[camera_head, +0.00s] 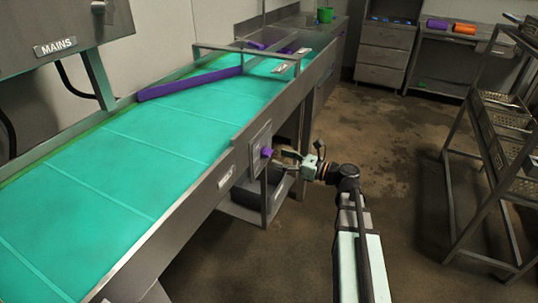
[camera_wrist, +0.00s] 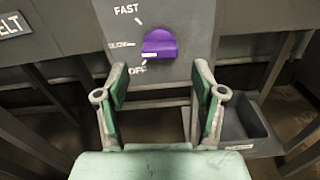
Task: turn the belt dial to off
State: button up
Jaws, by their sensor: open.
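The belt dial (camera_head: 267,153) is a purple knob on a grey plate on the side of the conveyor. In the wrist view the dial (camera_wrist: 160,43) has FAST printed above left, SLOW to the left and OFF below left. A small white strip shows on its lower left edge; I cannot tell for sure which mark it points to. My gripper (camera_head: 292,161) is in front of the plate, just right of the dial. In the wrist view my gripper (camera_wrist: 160,84) is open and empty, its green fingers spread wide below the dial, apparently not touching it.
The conveyor has a teal belt (camera_head: 160,140) with a purple bar (camera_head: 190,84) across it. A dark bin (camera_wrist: 238,125) stands below the plate. A MAINS box (camera_head: 55,46) is at upper left, a rack (camera_head: 458,140) at right. Floor between is clear.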

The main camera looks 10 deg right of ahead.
aim_at(269, 155)
jog(key=shift+x, duration=2.55)
jog(key=c, duration=1.1)
